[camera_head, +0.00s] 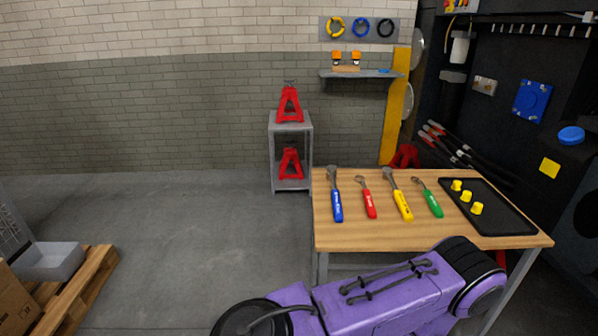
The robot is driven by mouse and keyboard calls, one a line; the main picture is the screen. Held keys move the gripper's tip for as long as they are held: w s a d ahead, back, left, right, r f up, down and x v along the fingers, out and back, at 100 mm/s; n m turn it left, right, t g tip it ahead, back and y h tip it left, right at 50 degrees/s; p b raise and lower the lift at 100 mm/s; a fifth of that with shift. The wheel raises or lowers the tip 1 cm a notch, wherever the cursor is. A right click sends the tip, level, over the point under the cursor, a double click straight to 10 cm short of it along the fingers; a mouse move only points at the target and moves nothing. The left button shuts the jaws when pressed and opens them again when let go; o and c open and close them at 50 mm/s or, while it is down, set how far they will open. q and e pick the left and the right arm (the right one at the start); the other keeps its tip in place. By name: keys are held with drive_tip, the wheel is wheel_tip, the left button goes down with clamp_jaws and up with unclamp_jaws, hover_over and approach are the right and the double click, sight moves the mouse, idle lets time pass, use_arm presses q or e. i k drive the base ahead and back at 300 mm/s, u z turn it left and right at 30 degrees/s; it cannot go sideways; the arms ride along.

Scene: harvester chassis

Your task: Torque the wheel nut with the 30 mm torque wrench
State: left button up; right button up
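Several wrenches lie in a row on the wooden workbench (345,239): one with a blue handle (337,206), one with a red handle (370,204), one with a yellow handle (403,206) and one with a green handle (433,204). Their heads point to the back of the bench. The handle markings are too small to read, so I cannot tell which is the 30 mm torque wrench. Three yellow cap-like pieces sit on a black tray (507,220) at the bench's right. I cannot make out a wheel nut. Neither gripper is in view.
Red jack stands (289,106) stand on a grey shelf unit (274,150) behind the bench. A large dark machine or panel (520,60) fills the right side. A pallet (84,293) with a grey bin (50,262) is at lower left. The floor between is clear.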

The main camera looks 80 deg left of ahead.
sight(331, 174)
drive_tip(key=u, duration=1.9)
drive_tip(key=k, duration=0.15)
drive_tip(key=u, duration=0.2)
